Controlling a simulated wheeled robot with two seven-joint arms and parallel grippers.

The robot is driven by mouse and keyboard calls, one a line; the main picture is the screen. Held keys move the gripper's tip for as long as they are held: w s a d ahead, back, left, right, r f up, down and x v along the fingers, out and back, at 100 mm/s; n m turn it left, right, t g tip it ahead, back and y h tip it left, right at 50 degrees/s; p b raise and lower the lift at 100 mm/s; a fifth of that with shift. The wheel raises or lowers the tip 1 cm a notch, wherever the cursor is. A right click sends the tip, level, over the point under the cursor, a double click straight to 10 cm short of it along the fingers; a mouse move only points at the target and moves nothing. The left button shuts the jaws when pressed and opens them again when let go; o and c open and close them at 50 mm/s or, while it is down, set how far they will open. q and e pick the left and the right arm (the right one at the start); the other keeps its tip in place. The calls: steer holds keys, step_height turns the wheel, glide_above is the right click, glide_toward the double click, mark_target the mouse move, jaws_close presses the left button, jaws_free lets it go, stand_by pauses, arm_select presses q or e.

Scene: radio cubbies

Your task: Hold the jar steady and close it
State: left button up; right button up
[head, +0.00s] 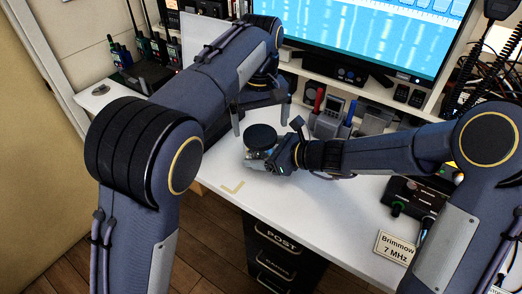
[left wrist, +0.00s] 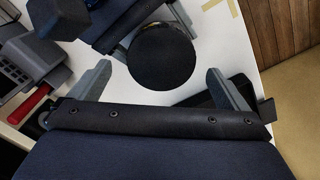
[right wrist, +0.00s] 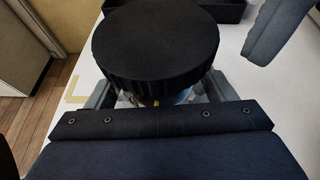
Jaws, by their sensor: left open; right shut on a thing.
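The jar (head: 258,157) stands on the white desk near its front edge, with a round black lid (head: 261,137) on its top. Most of the jar body is hidden by the lid and my right gripper. My right gripper (head: 280,158) is shut on the jar from the right side; in the right wrist view its fingers (right wrist: 155,98) reach to both sides of the jar body under the lid (right wrist: 155,45). My left gripper (head: 262,112) is open above the lid. In the left wrist view its fingers (left wrist: 160,85) stand apart on either side of the lid (left wrist: 161,55), not touching it.
A monitor (head: 370,35) stands at the back. Radios and a red-handled tool (head: 319,98) sit in holders behind the jar. A Brimmow 7 MHz card (head: 395,248) and a black device (head: 415,197) are at the right. The desk (head: 330,205) in front is clear.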

mark_target(260, 134)
arm_select(q)
steer(key=shift+r, duration=0.8)
steer(key=shift+w+a+r+n, duration=0.1)
steer(key=shift+r+n, duration=0.3)
steer(key=shift+n, duration=0.1)
steer(key=shift+c, duration=0.5)
step_height(260, 134, up, 3)
steer(key=shift+f+n, duration=0.15)
steer(key=shift+n, duration=1.05)
steer(key=shift+f, duration=4.05)
